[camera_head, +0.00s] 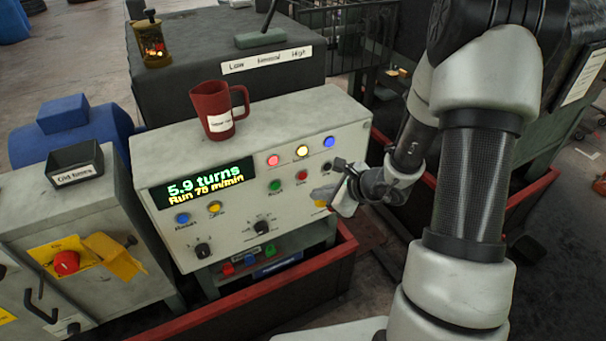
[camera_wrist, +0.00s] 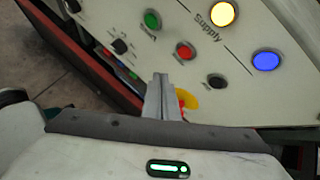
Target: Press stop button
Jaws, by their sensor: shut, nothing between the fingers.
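The control panel (camera_head: 235,236) has a green button (camera_head: 275,186), a red button (camera_head: 303,176) and a black button (camera_head: 328,168) in a row. Their labels are too small to read surely; the red one looks like the stop button. The wrist view also shows the red button (camera_wrist: 184,50), with the green button (camera_wrist: 152,19) and black button (camera_wrist: 216,81) on either side. My gripper (camera_head: 318,193) is shut and empty, its tips below and apart from the red button. The fingers (camera_wrist: 161,80) partly hide a red knob on a yellow plate (camera_wrist: 187,98).
A red mug (camera_head: 212,108) stands on the panel top. At left are a black tray (camera_head: 76,166) and another red knob (camera_head: 66,262) on yellow.

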